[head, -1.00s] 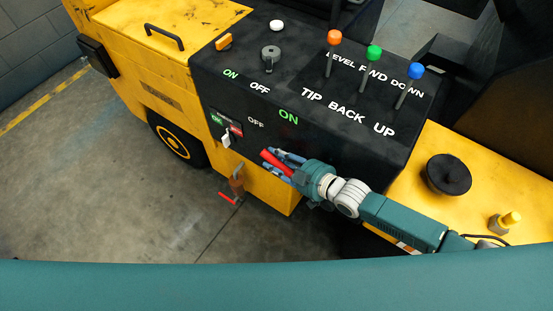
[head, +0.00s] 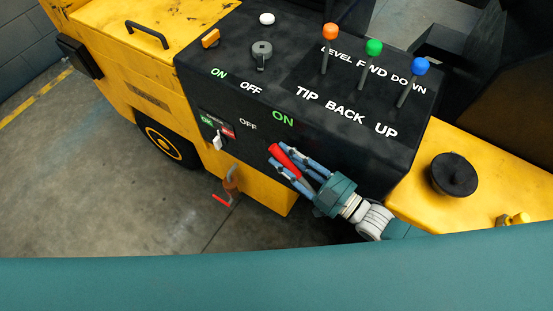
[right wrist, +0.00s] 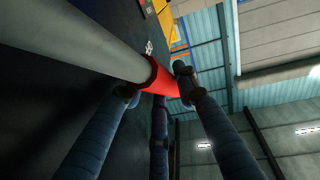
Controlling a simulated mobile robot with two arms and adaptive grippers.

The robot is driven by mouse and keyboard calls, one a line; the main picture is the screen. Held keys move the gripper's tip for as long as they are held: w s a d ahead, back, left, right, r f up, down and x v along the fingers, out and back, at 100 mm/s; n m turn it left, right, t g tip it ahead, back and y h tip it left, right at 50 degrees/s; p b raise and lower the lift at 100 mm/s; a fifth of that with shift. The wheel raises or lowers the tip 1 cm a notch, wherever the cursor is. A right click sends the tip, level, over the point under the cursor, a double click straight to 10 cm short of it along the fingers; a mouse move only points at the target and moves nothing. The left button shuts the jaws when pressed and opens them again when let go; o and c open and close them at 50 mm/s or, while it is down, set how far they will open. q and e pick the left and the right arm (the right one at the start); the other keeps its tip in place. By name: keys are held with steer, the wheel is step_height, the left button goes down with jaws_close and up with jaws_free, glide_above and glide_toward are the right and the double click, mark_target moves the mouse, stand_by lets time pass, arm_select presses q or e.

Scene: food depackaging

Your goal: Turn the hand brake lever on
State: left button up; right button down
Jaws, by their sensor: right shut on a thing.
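The hand brake lever (head: 284,160) has a red grip and sits on the front face of the black control panel (head: 330,165). It leans up and to the left, with its tip below and a little left of the green ON label (head: 283,118); a white OFF label (head: 248,124) is farther left. My right gripper (head: 279,154) is shut on the red grip, its blue fingers on both sides. In the right wrist view the red grip (right wrist: 166,80) and its grey shaft (right wrist: 100,42) lie between the fingers. My left gripper is not in view.
Orange, green and blue knobbed levers (head: 374,48) stand on the panel top, with a grey rotary knob (head: 261,52). A small white switch (head: 217,142) is left of the lever. Open floor (head: 110,210) lies to the left.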

mark_target(295, 166)
steer(key=shift+s+d+r+t+y+b, duration=0.35)
steer(key=shift+s+d+r+b, duration=0.1)
steer(key=shift+d+b, duration=0.15)
steer(key=shift+s+d+r+t+y+b, duration=0.35)
steer(key=shift+s+d+r+b, duration=0.05)
steer(key=shift+d+b, duration=0.15)
steer(key=shift+s+d+r+t+y+b, duration=0.3)
steer(key=shift+s+d+r+y+b, duration=0.15)
steer(key=shift+d+r, duration=0.15)
steer(key=shift+r, duration=0.25)
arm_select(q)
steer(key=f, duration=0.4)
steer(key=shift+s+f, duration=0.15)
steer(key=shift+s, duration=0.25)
arm_select(e)
steer(key=shift+d, duration=0.1)
steer(key=c, duration=1.3)
jaws_free()
steer(key=shift+s+d, duration=0.1)
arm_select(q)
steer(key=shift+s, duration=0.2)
arm_select(e)
steer(key=v, duration=1.2)
